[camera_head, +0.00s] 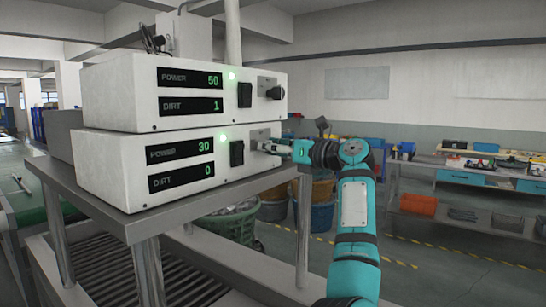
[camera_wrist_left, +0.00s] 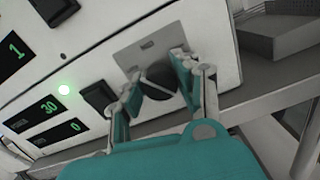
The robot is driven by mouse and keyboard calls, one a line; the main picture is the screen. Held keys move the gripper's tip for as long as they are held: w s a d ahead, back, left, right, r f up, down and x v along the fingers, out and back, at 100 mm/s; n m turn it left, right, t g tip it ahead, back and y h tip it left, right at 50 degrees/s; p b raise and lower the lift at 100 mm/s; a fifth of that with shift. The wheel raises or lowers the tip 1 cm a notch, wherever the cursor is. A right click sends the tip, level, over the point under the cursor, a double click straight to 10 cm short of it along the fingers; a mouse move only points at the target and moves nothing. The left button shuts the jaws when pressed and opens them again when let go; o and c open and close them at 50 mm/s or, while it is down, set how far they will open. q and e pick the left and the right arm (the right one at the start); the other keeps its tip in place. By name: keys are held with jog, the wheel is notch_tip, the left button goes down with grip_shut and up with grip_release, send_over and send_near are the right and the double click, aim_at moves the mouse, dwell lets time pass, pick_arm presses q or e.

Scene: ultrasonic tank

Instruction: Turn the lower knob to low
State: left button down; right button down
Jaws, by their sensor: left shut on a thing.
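The lower white control box (camera_head: 110,172) shows POWER 30 and DIRT 0, with a lit green light and a black switch (camera_head: 237,153). My left gripper (camera_head: 275,147) reaches its right end, fingers at the lower knob. In the left wrist view, the black lower knob (camera_wrist_left: 160,80) sits on a grey plate (camera_wrist_left: 150,45) between the two teal fingers, which are shut on it. The knob is mostly hidden by the fingers in the head view; its pointer setting is hard to read. My right gripper is not in view.
The upper control box (camera_head: 110,90) sits on the lower one, reading POWER 50 and DIRT 1, with its own black knob (camera_head: 275,92) just above my gripper. Both stand on a metal table (camera_head: 130,222). Baskets (camera_head: 232,224) stand on the floor behind; a workbench (camera_head: 460,175) is at right.

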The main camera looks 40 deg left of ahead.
pick_arm(q)
jog(key=n+b, duration=0.1)
jog(key=n, duration=0.3)
jog(key=shift+n, duration=0.4)
jog(key=shift+b, duration=0.3)
jog(key=c, duration=1.4)
grip_release()
jog(key=o, duration=0.5)
jog(key=shift+a, duration=0.25)
jog(key=shift+c, duration=0.2)
jog(key=shift+d, duration=0.3)
jog(key=w+d, duration=0.1)
jog(key=d, duration=1)
jog(key=shift+d+f, duration=0.2)
jog(key=shift+d, duration=0.05)
jog(key=shift+w+r, duration=0.1)
